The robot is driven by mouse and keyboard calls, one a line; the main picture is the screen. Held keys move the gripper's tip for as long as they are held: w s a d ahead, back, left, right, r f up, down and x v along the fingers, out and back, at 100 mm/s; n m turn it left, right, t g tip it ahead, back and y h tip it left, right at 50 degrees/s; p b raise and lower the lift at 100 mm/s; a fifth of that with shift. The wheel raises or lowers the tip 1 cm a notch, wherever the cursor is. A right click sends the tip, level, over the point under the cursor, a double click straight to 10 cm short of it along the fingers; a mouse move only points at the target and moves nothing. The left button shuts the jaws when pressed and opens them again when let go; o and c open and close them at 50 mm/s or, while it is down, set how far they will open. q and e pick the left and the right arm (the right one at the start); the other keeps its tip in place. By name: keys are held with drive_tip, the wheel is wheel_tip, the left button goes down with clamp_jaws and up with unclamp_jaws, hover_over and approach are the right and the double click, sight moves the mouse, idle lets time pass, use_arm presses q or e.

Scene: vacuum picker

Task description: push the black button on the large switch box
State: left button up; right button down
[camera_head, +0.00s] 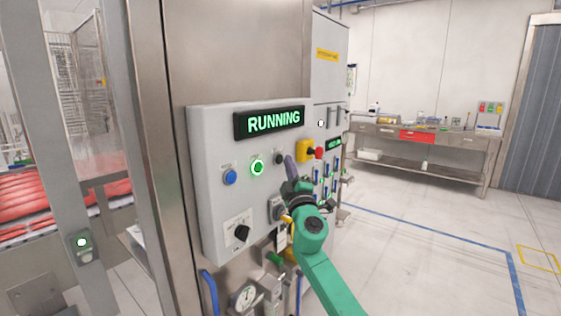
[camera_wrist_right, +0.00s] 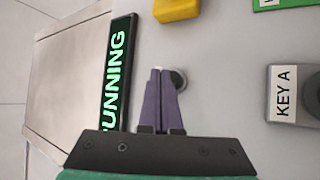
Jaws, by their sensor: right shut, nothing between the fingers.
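The large switch box (camera_head: 212,150) is a light grey panel with a lit green "RUNNING" display (camera_head: 270,122), which also shows in the wrist view (camera_wrist_right: 117,70). Below the display sit a blue button (camera_head: 230,177), a lit green button (camera_head: 257,167) and the black button (camera_head: 280,158). My right gripper (camera_head: 288,159) is shut and empty, its purple fingers pointing at the panel just beside the black button. In the wrist view the fingertips (camera_wrist_right: 160,70) cover most of a round button, leaving part of its metal ring (camera_wrist_right: 180,78) visible. I cannot tell whether they touch it. My left gripper is out of view.
A yellow housing (camera_head: 304,151) with a red button (camera_head: 319,153) is right of the black button. A black rotary knob (camera_head: 242,232) is lower left, and a "KEY A" switch (camera_wrist_right: 285,95) shows in the wrist view. A workbench (camera_head: 430,140) stands far back; the floor before it is clear.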

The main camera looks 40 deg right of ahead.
drive_tip(key=shift+w+a, duration=0.15)
drive_tip(key=shift+w, duration=0.2)
drive_tip(key=shift+w+b, duration=0.25)
drive_tip(key=shift+b, duration=0.15)
idle(0.3)
idle(0.4)
drive_tip(key=shift+s+p, duration=0.3)
drive_tip(key=shift+s, duration=0.4)
drive_tip(key=shift+s+d, duration=0.1)
drive_tip(key=shift+d, duration=0.1)
drive_tip(key=s, duration=0.2)
drive_tip(key=s+d+p, duration=0.1)
drive_tip(key=s, duration=0.1)
drive_tip(key=shift+s+d, duration=0.2)
drive_tip(key=shift+s, duration=0.1)
